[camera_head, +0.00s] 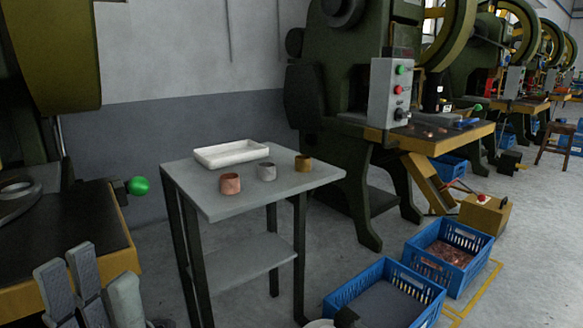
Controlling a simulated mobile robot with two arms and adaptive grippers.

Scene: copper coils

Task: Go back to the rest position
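My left gripper (88,272) is at the bottom left corner, with its grey fingers pointing up. The fingers stand apart with nothing between them, beside the black-topped machine bed and well away from the coils. A copper-coloured coil (230,184), a silver-grey coil (267,173) and a brass-coloured coil (303,164) stand apart along the grey table (221,205). A white tray (231,153) lies behind them and looks empty. I cannot make out my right gripper.
The machine bed (75,232) with a green knob (138,186) is at the left. A green press (310,100) stands behind the table. Blue crates (395,270) (481,276) stand on the floor at the right. Small white and black parts show at the bottom edge. Open floor lies farther right.

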